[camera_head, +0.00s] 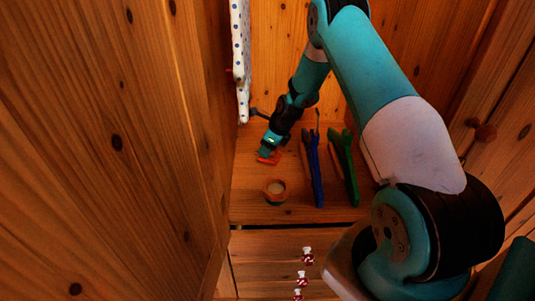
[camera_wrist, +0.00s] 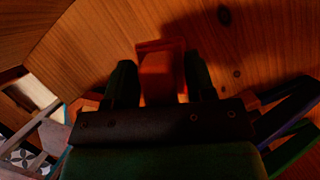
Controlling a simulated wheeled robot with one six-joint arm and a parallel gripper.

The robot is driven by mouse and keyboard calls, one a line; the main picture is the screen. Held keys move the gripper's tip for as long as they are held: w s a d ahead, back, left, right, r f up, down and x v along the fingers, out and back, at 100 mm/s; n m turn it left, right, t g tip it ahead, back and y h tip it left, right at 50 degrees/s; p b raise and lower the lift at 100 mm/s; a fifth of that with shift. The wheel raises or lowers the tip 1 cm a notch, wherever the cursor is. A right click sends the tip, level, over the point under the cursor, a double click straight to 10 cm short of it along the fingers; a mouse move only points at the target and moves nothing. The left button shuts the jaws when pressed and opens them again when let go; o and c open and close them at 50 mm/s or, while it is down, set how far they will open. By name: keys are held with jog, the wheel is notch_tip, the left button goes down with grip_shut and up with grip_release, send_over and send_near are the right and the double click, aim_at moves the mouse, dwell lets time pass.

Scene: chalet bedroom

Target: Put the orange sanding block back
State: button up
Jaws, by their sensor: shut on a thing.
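The orange sanding block (camera_head: 268,158) is at the back left of the wooden shelf (camera_head: 250,212) in the head view. My gripper (camera_head: 266,151) reaches down to it from above. In the wrist view the orange block (camera_wrist: 162,75) sits between the two dark fingers of my gripper (camera_wrist: 162,88), which is shut on it. The block's far end sticks out past the fingertips. The wood surface lies close behind it; I cannot tell whether the block touches it.
A small round cup (camera_head: 276,191) stands just in front of the block. Blue-handled (camera_head: 316,178) and green-handled (camera_head: 345,165) tools lie to the right. A dotted cloth (camera_head: 241,60) hangs at the left. Wooden walls close in both sides. Several red-and-white pieces (camera_head: 308,256) show below the shelf edge.

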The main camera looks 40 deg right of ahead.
jog(key=shift+s+a+f, duration=0.1)
jog(key=shift+s+a, duration=0.05)
jog(key=shift+f, duration=1.65)
jog(key=shift+f, duration=0.15)
jog(key=o, duration=0.9)
jog(key=v, duration=1.2)
jog(key=shift+p, duration=0.3)
